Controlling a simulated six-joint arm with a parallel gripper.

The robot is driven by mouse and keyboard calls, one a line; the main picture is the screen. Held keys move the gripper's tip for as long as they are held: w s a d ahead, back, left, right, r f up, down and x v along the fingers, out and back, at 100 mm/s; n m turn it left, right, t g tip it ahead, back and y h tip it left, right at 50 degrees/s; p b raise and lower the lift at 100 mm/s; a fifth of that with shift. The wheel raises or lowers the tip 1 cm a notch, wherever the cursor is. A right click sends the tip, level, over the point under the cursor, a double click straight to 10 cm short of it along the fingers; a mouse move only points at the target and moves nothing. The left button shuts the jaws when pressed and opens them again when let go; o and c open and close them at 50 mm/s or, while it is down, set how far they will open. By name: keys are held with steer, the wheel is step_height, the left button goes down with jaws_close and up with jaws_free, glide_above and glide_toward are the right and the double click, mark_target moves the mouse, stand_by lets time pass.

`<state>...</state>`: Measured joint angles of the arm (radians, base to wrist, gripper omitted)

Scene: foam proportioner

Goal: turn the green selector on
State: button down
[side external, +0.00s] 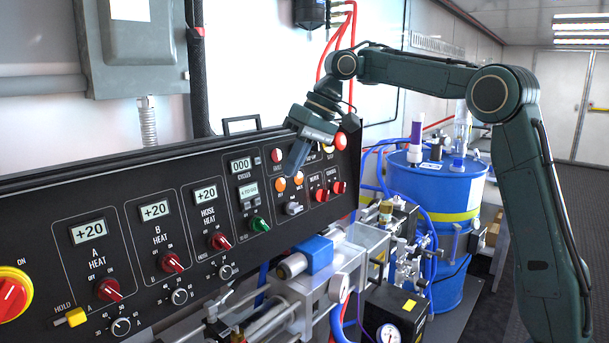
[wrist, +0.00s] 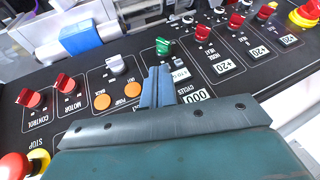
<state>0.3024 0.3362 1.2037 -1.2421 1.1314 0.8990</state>
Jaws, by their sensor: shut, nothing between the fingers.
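The green selector (side external: 258,224) is on the black panel (side external: 120,203), below the cycles displays. It also shows in the wrist view (wrist: 165,47), just beyond my fingertips. I cannot tell clearly which marking it points to. My gripper (side external: 292,168) is shut and empty, its blue-grey fingers together. In the side view it hangs in front of the panel, above and to the right of the green selector and apart from it. In the wrist view the fingers (wrist: 158,72) point toward the selector and cover part of the panel lettering.
Two orange buttons (side external: 289,181) and a grey knob (side external: 293,208) lie to the right of the selector. Red heat knobs (side external: 220,241) are to its left. Red knobs (side external: 322,195) sit farther right. A blue block (side external: 317,254) and pump parts stand below the panel.

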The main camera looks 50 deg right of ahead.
mark_target(261, 224)
steer(key=shift+w+d+f, duration=0.2)
steer(key=shift+w+d, duration=0.15)
steer(key=shift+a+f, duration=0.1)
steer(key=x, duration=0.9)
steer(key=shift+f, duration=0.35)
steer(key=shift+a, duration=0.1)
